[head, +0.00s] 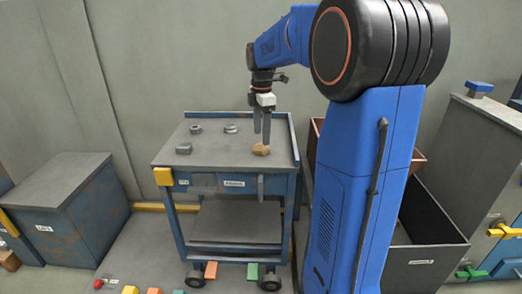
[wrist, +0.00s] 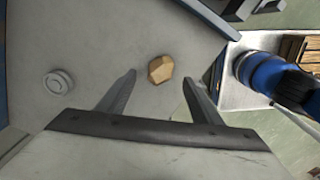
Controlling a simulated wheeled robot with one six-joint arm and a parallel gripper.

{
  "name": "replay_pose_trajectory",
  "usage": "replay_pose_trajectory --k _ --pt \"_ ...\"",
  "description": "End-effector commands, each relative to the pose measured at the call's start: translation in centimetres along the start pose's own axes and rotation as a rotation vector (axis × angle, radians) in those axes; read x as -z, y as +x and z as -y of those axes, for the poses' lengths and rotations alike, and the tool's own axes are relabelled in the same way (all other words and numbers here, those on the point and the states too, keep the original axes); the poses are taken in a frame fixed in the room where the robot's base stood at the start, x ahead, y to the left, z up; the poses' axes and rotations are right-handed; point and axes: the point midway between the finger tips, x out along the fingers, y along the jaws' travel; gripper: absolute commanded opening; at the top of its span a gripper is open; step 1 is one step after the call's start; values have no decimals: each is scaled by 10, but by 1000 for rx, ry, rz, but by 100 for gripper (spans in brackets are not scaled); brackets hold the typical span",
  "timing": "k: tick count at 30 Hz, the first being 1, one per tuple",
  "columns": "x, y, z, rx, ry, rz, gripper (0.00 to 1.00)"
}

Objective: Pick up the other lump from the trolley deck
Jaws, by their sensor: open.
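A tan, faceted lump (head: 261,149) lies on the grey trolley deck (head: 215,150), toward its right side. It also shows in the wrist view (wrist: 161,69), just beyond the fingertips and between their lines. My gripper (head: 262,141) points down above the deck, close to the lump in the head view. In the wrist view its two fingers (wrist: 160,76) are spread apart with nothing between them. I see only one tan lump on the deck.
Several grey metal pieces stand on the deck, among them a round one (wrist: 58,82) left of the lump in the wrist view. A raised blue rim edges the deck. A blue-grey cabinet (head: 65,200) stands left, and an open bin (head: 430,225) right.

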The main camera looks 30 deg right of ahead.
Motion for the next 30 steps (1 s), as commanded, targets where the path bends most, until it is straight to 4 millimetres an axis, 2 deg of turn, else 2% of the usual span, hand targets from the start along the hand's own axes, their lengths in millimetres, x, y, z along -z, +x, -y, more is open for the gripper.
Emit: replay_pose_trajectory --k 5,16,25,26,30 --pt "0 9 0 0 0 0 60" --pt "-1 52 2 1 0 0 60" --pt "-1 57 1 -1 0 0 60" --pt "-1 57 1 -1 0 0 55" --pt "-1 56 1 -1 0 0 21"
